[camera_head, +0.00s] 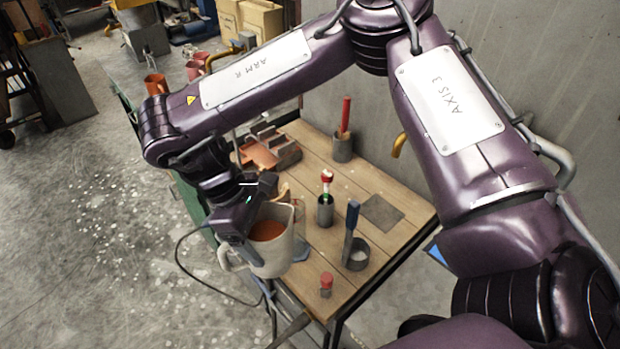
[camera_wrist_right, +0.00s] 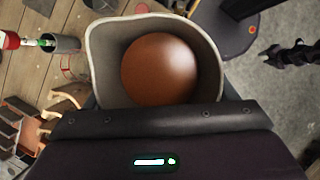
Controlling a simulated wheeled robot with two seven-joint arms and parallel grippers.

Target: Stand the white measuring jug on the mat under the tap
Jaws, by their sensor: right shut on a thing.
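The white measuring jug (camera_head: 278,254) hangs in my right gripper (camera_head: 246,212), off the left edge of the bench, roughly upright with its handle to the left. The gripper is shut on the jug's wall. The right wrist view shows the jug's rim (camera_wrist_right: 98,50) from above, with a round orange-brown content (camera_wrist_right: 160,68) inside. The mat (camera_head: 382,210) is a bare dark grey square on the right part of the bench. A brass tap spout (camera_head: 400,144) comes from the wall above and behind it. My left gripper is not in view.
On the wooden bench (camera_head: 345,185) stand a cup with a red-handled tool (camera_head: 343,145), a cup with a red-topped tool (camera_head: 325,208), a cup with a blue-handled tool (camera_head: 356,255) and a small red-capped jar (camera_head: 326,285).

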